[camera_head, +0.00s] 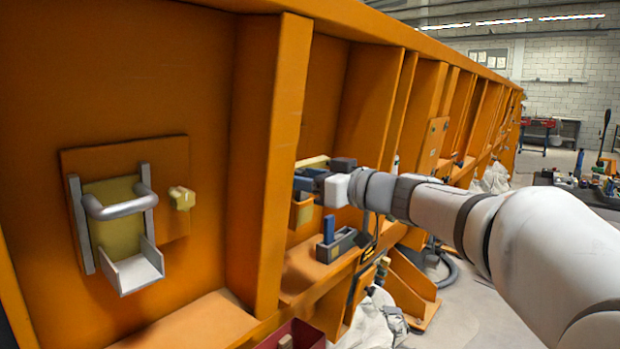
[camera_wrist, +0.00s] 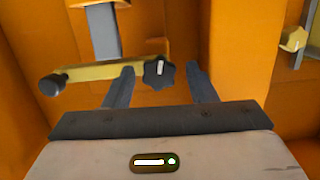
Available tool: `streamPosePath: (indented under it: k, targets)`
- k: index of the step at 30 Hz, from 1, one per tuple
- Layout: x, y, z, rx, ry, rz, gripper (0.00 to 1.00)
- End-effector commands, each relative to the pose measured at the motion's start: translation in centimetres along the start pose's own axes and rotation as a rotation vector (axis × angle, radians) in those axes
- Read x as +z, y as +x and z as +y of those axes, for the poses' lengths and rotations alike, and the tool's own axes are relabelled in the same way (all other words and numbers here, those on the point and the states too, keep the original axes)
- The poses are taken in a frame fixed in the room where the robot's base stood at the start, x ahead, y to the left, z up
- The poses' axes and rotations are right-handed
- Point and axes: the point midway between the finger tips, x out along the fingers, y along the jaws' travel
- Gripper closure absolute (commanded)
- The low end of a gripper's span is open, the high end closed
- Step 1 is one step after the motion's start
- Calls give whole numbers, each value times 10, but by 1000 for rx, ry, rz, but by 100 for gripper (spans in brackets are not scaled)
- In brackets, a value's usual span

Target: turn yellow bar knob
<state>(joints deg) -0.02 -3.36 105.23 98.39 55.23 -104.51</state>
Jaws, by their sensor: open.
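A yellow bar (camera_wrist: 95,75) runs across the upper left of the wrist view. A dark star-shaped knob (camera_wrist: 158,73) with a white mark sits at its right end, and a dark round grip (camera_wrist: 52,85) at its left end. My gripper (camera_wrist: 158,77) is open, with one finger on each side of the star knob. The left fingertip overlaps the bar in the picture; I cannot tell whether it touches. In the head view my gripper (camera_head: 312,180) is at the orange frame, beside a yellow part (camera_head: 313,162). The star knob is hidden there.
A separate yellow knob (camera_head: 182,197) sits beside a grey handle (camera_head: 120,207) on the left panel. An orange upright (camera_head: 282,165) stands between that panel and my gripper. A grey box with a blue piece (camera_head: 336,243) lies below my gripper, and a dark red bin (camera_head: 295,337) lower still.

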Motion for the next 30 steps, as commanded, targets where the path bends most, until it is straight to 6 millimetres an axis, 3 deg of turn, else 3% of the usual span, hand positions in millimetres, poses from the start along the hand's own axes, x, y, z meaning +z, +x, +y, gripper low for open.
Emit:
streamPosePath:
  k: [3, 18, 30]
  targets:
    - [0, 0, 0, 0, 0, 0, 49]
    - [0, -1, 0, 0, 0, 0, 89]
    - [3, -1, 1, -14, 81, 4, 90]
